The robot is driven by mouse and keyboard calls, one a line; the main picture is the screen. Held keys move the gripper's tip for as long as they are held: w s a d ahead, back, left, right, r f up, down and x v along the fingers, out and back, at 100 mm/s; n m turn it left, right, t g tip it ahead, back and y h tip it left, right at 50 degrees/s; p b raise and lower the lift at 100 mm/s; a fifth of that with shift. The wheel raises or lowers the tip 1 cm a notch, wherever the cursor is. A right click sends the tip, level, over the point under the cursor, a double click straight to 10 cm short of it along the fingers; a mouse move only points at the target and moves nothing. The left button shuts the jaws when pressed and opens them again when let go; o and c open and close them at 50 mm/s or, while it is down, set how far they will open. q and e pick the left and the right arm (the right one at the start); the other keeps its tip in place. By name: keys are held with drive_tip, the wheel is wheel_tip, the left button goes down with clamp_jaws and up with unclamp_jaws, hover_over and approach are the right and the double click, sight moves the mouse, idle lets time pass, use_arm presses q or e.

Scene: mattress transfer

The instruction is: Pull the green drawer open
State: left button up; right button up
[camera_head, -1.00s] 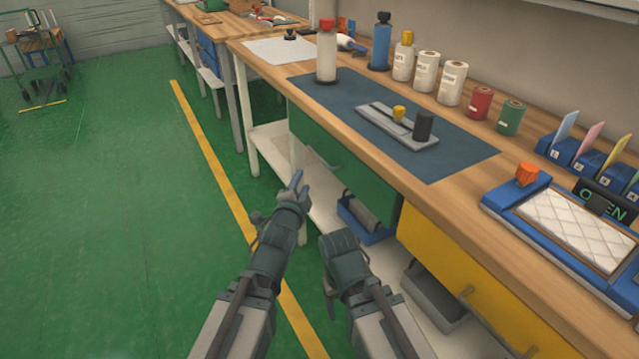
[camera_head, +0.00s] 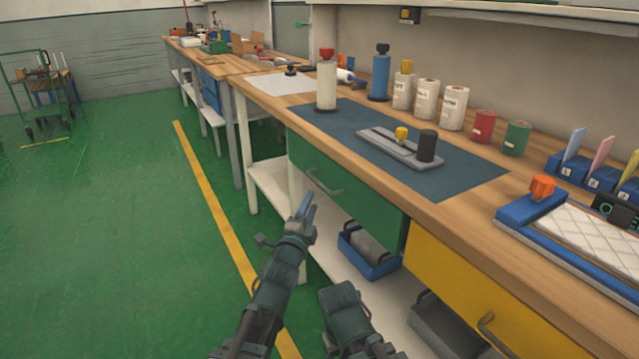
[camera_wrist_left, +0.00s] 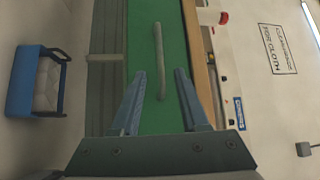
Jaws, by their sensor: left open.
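The green drawer (camera_head: 340,185) sits under the workbench top, left of a yellow drawer, and looks closed. Its handle (camera_head: 324,183) is a grey bar on the front face. My left gripper (camera_head: 305,207) is open just in front of and below the handle, apart from it. In the left wrist view the green drawer front (camera_wrist_left: 143,55) fills the middle. There the handle (camera_wrist_left: 159,60) runs lengthwise ahead of the open fingers (camera_wrist_left: 160,98), its near end close to between the tips. My right arm shows at the bottom of the head view, but its fingers cannot be made out.
The yellow drawer (camera_head: 480,290) with its own handle is to the right. A blue bin (camera_head: 368,255) stands on the lower shelf below the green drawer. Bottles and rolls stand on the wooden bench top (camera_head: 460,225).

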sight(319, 183)
use_arm(q)
drive_tip(key=p+x, duration=0.1)
drive_tip(key=x, duration=0.8)
drive_tip(key=shift+w, duration=0.35)
drive_tip(key=shift+c, duration=0.2)
clamp_jaws()
idle(0.8)
